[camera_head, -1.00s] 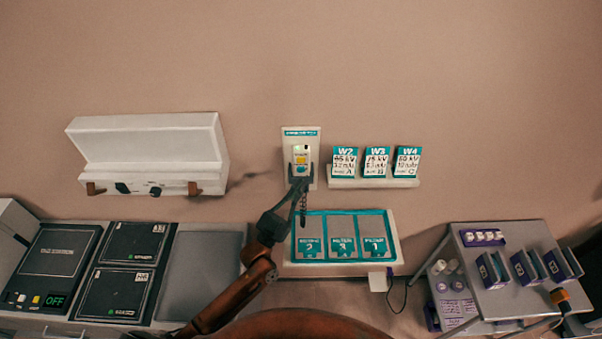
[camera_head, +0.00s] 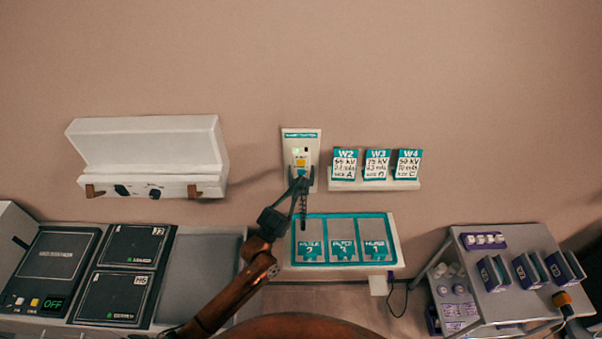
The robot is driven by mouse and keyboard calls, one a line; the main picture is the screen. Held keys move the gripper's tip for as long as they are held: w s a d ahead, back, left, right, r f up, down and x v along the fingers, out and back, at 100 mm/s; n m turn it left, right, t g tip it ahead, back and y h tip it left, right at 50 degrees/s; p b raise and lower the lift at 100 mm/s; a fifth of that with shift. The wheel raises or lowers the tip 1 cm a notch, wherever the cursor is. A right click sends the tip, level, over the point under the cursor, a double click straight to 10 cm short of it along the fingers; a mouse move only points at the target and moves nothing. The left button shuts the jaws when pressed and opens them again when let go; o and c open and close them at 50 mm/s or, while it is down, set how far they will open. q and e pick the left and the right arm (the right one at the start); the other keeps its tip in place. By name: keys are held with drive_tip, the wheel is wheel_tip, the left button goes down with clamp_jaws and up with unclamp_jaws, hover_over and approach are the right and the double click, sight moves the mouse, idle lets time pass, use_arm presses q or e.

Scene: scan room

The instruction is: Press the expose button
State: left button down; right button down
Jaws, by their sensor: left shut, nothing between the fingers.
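The wall control (camera_head: 302,141) is a pale panel in the middle of the wall, with a teal label strip on top, a small light and an orange-yellow button (camera_head: 300,163). A teal-blue patch, likely another button, shows just below it, partly hidden by my gripper. My left gripper (camera_head: 300,182) is shut and empty, with its tips at the lower part of the control. I cannot tell whether the tips touch it. A dark cord hangs below the control. My right gripper is not in view.
A teal-edged tray with three cards (camera_head: 343,224) sits below the control. Three signs (camera_head: 376,163) stand on a shelf to its right. A white wall box (camera_head: 150,155) is at left, above a console (camera_head: 57,262) reading OFF. A cart (camera_head: 505,275) stands at right.

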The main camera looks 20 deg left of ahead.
use_arm(q)
drive_tip(key=shift+w, duration=0.1)
idle(0.7)
drive_tip(key=shift+w+a, duration=0.15)
drive_tip(key=shift+w, duration=0.15)
drive_tip(key=shift+w+a, duration=0.15)
drive_tip(key=shift+w, duration=0.3)
idle(0.8)
idle(0.3)
drive_tip(key=shift+s+d, duration=0.3)
drive_tip(key=shift+s, duration=0.6)
